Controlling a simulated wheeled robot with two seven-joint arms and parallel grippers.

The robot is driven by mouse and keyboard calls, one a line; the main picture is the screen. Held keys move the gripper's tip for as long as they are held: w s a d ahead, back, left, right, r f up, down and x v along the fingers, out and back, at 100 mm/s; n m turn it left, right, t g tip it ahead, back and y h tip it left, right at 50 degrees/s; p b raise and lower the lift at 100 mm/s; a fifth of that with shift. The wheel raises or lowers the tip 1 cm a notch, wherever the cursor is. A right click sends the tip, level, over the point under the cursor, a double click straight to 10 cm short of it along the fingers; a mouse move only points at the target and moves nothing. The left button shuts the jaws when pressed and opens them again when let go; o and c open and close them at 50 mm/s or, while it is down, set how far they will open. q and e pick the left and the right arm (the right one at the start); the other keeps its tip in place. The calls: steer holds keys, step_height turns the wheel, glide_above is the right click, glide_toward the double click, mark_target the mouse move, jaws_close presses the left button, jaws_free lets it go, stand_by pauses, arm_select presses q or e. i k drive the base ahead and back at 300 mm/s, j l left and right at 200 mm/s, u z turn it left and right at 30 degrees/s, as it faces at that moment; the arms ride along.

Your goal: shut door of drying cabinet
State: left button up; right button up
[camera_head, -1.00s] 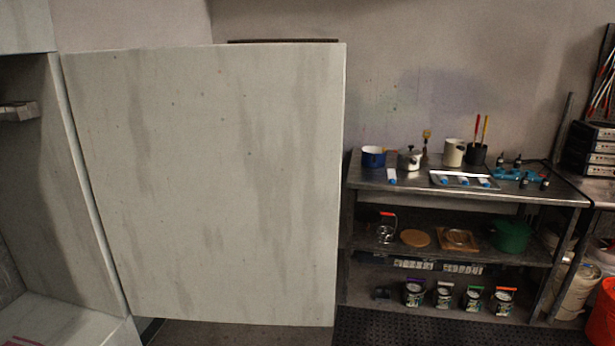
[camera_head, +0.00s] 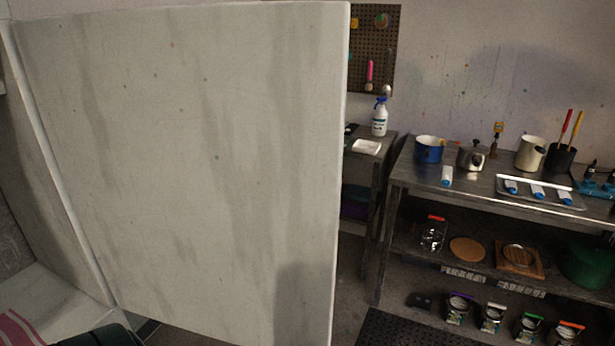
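The drying cabinet's door (camera_head: 190,170) is a large pale grey, stained panel that stands open. It fills the left half of the head view. Its hinge side is at the left, along the cabinet body (camera_head: 45,170), and its free edge is near the middle of the view. Part of the cabinet's open interior shows at the lower left, with a pink striped cloth (camera_head: 18,328) at the bottom. Neither of my grippers shows. A dark shape at the lower left edge is too little seen to tell.
A steel bench (camera_head: 480,180) with pots, a tray and blue-capped items stands at the right; buckets (camera_head: 458,308) sit below. A dark mat (camera_head: 405,330) lies on the floor.

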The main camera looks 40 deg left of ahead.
mark_target(198, 149)
steer(key=i+z, duration=0.2)
steer(key=i, duration=0.45)
steer(key=i+u, duration=0.3)
steer(key=i+l+u, duration=0.25)
steer(key=i+u, duration=0.15)
steer(key=u, duration=0.35)
steer(key=i+u, duration=0.15)
steer(key=u, duration=0.3)
steer(key=i+l+u, duration=0.15)
steer(key=u, duration=0.35)
steer(key=i+u, duration=0.1)
steer(key=u, duration=0.3)
steer(key=l+u, duration=0.15)
steer(key=u, duration=0.2)
steer(key=i+l+u, duration=0.15)
steer(key=u, duration=0.25)
steer(key=l+u, duration=0.1)
steer(key=u, duration=0.3)
steer(key=i+l+u, duration=0.2)
steer(key=u, duration=0.2)
steer(key=i+l+u, duration=0.1)
steer(key=l+u, duration=0.35)
steer(key=i+l+u, duration=0.1)
steer(key=l+u, duration=0.15)
steer(key=u, duration=0.15)
